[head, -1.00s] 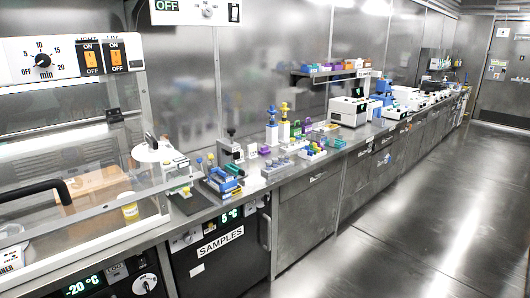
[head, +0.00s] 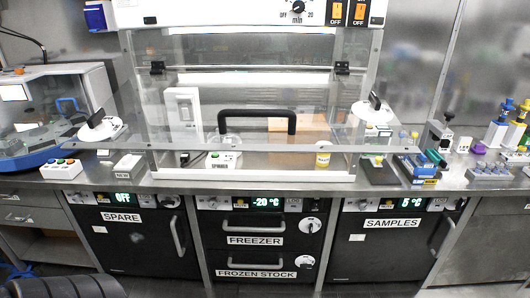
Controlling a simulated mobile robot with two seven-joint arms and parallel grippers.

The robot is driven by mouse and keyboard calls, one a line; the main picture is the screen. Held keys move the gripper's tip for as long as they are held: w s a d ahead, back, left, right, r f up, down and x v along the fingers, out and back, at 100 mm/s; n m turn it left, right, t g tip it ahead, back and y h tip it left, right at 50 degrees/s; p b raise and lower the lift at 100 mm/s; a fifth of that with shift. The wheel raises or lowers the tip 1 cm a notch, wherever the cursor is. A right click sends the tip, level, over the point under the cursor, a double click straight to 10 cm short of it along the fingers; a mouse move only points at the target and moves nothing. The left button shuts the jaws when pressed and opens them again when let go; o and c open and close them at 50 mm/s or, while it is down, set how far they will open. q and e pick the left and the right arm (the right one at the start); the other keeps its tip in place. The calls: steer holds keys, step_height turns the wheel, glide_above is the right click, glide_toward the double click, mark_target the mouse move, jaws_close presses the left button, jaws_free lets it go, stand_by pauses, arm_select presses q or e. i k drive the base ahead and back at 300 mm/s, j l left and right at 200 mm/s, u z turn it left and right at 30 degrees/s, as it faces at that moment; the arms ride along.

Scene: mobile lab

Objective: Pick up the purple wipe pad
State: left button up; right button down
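I cannot make out a purple wipe pad for certain. A small purple object (head: 465,143) stands on the steel bench at the right, behind a grey rack; it is too small to tell what it is. Neither of my grippers can be made out in the head view.
A clear-fronted cabinet with a black handle (head: 257,122) fills the middle of the bench. Below are the SPARE (head: 122,217), FREEZER (head: 255,240) and SAMPLES (head: 393,223) units. A blue-and-grey machine (head: 60,110) stands at the left.

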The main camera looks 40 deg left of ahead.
mark_target(479, 148)
steer(key=i+l+z, duration=0.2)
steer(key=i+z, duration=1.15)
steer(key=i+u, duration=0.2)
steer(key=i, duration=0.35)
steer(key=i+l+u, duration=0.25)
steer(key=i, duration=0.35)
steer(key=i+u, duration=0.25)
steer(key=u, duration=0.25)
steer(key=i+l+u, duration=0.15)
steer(key=u, duration=0.3)
steer(key=i+l+u, duration=0.2)
steer(key=u, duration=0.3)
steer(key=i+l+u, duration=0.2)
steer(key=u, duration=0.25)
steer(key=i+l+u, duration=0.1)
steer(key=l+u, duration=0.25)
steer(key=u, duration=0.15)
